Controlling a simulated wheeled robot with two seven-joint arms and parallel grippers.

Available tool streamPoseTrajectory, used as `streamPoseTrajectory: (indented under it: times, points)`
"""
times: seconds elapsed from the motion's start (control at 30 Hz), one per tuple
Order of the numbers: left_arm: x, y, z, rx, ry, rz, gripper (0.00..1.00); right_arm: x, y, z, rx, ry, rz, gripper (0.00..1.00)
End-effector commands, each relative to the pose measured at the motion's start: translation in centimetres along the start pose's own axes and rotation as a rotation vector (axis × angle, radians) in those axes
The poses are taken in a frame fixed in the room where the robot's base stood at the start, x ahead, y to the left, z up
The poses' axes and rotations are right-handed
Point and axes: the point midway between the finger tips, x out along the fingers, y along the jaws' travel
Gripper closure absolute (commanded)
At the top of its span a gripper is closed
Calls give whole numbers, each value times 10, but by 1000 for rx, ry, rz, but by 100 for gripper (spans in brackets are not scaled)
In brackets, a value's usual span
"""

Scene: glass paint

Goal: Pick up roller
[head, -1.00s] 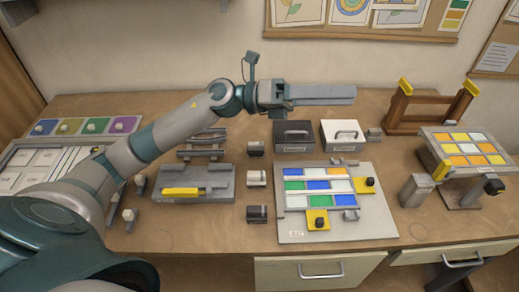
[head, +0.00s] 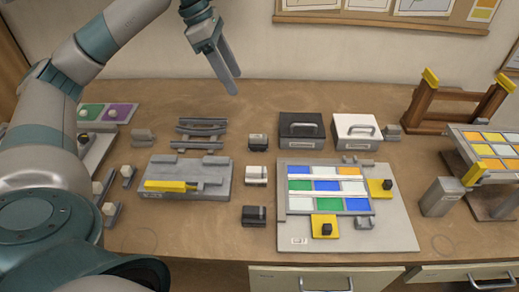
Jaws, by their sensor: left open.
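A grey holder (head: 215,181) lies on the left-middle of the table, with a long yellow piece (head: 168,186) resting along its front part. I cannot tell for sure which item is the roller; the small dark-topped blocks (head: 255,215) beside the holder are too small to identify. My left gripper (head: 236,85) is open and empty, fingers pointing down and slightly right, high above the back of the table and apart from everything. My right gripper is not in view.
A board with coloured panes (head: 402,232) stands right of the holder. Behind are a black box (head: 301,144), a white box (head: 350,145) and grey racks (head: 201,138). A wooden stand (head: 428,126) and a tilted colour panel (head: 480,148) are at the right.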

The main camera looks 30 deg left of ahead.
Motion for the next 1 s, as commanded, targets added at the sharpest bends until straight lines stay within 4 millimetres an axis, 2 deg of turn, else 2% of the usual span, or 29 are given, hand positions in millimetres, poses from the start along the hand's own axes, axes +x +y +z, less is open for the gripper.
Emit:
streamPoseTrajectory:
  times: [0.03,0.07,0.3,0.8,1.0]
  points:
    - [14,0,-6,0,0,0,45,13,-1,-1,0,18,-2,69]
    - [19,0,-8,0,0,0,45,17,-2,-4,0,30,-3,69]
    - [42,0,-16,0,-3,-1,45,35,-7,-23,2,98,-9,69]
    - [44,-1,-16,0,-3,-2,45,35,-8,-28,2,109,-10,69]
    - [60,-1,-16,0,-1,-5,45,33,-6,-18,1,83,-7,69]
